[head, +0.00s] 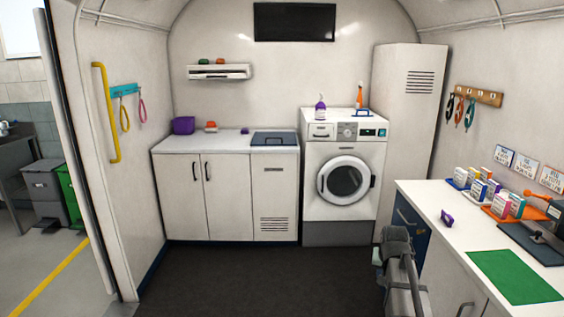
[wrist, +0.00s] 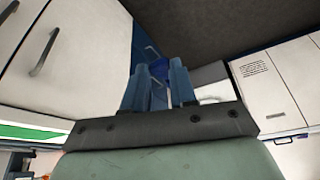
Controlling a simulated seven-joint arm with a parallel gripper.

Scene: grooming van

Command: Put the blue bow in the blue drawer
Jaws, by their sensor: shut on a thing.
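The blue drawer (wrist: 146,36), with a pale bar handle, lies beyond the fingertips. In the head view the blue drawer (head: 409,229) is at the far end of the right-hand counter and looks shut. My arm stands in front of the counter there and hides part of it. The fingertips and the held thing cannot be made out in the head view.
The white counter (head: 437,197) carries a purple object (head: 447,217), several small boxes, a green mat (head: 514,276) and a dark tray. White cabinet doors (head: 453,272) with handles sit below. A washing machine (head: 345,180) stands at the back. The dark floor is clear.

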